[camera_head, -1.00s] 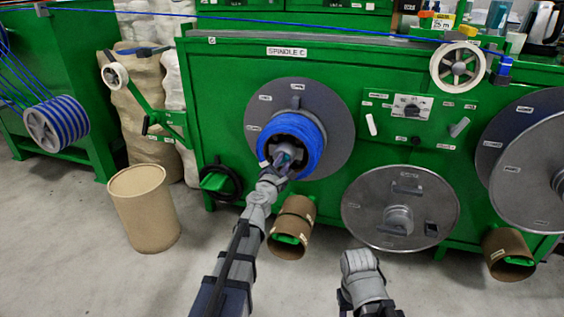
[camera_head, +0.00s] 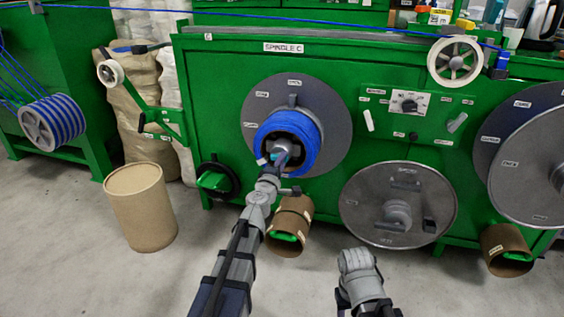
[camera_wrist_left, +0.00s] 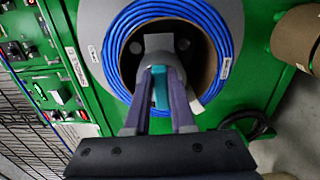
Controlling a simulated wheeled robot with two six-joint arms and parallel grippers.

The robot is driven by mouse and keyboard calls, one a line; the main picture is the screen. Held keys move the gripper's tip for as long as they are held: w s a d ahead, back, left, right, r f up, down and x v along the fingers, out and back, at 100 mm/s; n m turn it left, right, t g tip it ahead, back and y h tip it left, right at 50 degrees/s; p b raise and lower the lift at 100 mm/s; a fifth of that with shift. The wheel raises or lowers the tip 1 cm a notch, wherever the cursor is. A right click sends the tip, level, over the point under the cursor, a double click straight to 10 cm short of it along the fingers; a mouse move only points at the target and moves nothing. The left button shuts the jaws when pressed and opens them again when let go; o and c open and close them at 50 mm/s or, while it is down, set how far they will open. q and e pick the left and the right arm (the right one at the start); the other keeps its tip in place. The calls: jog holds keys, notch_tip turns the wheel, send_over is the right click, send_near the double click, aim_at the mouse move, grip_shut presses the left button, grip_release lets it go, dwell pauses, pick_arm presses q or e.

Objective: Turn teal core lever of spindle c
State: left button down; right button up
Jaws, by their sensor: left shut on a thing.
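Spindle C has a grey disc (camera_head: 330,120) on the green machine, with a coil of blue cable (camera_head: 313,150) around its core. The coil also shows in the left wrist view (camera_wrist_left: 207,28). The teal core lever (camera_wrist_left: 160,90) stands in front of the grey core block, inside the coil's opening. My left gripper (camera_wrist_left: 161,84) is shut on the teal lever, with one finger on each side of it. In the head view the left gripper (camera_head: 277,160) reaches into the coil's opening and partly hides the lever.
A second grey disc (camera_head: 370,215) is mounted low, right of spindle C. Cardboard tubes (camera_head: 291,222) stick out below the spindle. A brown bin (camera_head: 140,207) stands on the floor at left. A control panel (camera_head: 425,125) is at upper right. The floor in front is open.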

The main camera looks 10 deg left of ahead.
pick_arm(q)
jog(key=shift+m, duration=0.3)
jog(key=c, duration=0.8)
grip_release()
jog(key=shift+f, duration=0.1)
jog(key=shift+o, duration=0.2)
jog(key=s, duration=0.8)
